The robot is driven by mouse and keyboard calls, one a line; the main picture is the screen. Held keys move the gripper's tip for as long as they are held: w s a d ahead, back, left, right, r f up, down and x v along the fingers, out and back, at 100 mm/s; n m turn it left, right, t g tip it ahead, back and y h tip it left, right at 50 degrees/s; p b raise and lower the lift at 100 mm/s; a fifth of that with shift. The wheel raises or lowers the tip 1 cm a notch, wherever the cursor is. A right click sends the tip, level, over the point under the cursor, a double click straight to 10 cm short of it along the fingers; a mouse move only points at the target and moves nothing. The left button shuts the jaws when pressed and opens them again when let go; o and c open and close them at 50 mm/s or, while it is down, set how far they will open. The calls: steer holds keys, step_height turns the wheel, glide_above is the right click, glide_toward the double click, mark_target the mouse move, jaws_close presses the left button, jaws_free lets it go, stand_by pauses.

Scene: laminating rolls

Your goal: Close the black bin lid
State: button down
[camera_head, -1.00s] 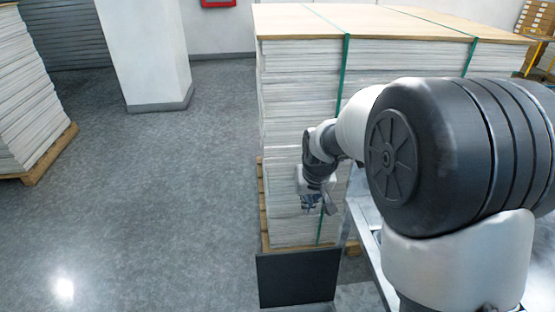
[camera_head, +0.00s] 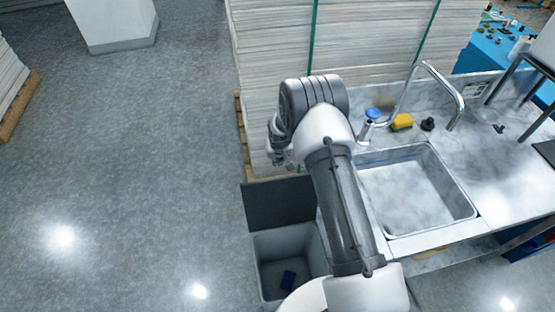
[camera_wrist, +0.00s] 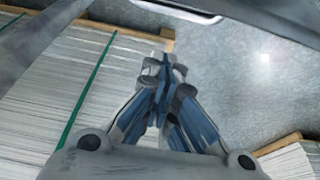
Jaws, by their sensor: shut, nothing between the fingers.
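The black bin lid (camera_head: 278,203) stands open, roughly upright, at the back of the grey bin (camera_head: 268,246) in the head view. My gripper (camera_head: 281,160) is just above and behind the lid's top edge, partly hidden by my arm. In the wrist view my gripper (camera_wrist: 165,66) is shut and empty, its fingertips together over the floor. A dark band crosses the top of the wrist view; I cannot tell whether it is the lid.
Strapped paper stacks (camera_head: 390,40) stand close behind the bin. A marble counter (camera_head: 510,165) with a sink (camera_head: 415,190), a tap (camera_head: 450,85) and a yellow sponge (camera_head: 402,122) lies to the right of my arm. The floor (camera_head: 130,170) left of the bin is clear.

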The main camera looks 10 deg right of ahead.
steer(key=shift+s+f+b, duration=0.3)
steer(key=shift+f+b, duration=0.05)
steer(key=shift+f, duration=0.45)
steer(key=shift+s+f+b, duration=0.3)
steer(key=shift+f+b, duration=0.05)
steer(key=shift+f, duration=0.4)
steer(key=shift+s+f+b, duration=0.3)
steer(key=shift+f+b, duration=0.05)
steer(key=shift+f, duration=0.45)
steer(key=shift+s, duration=0.1)
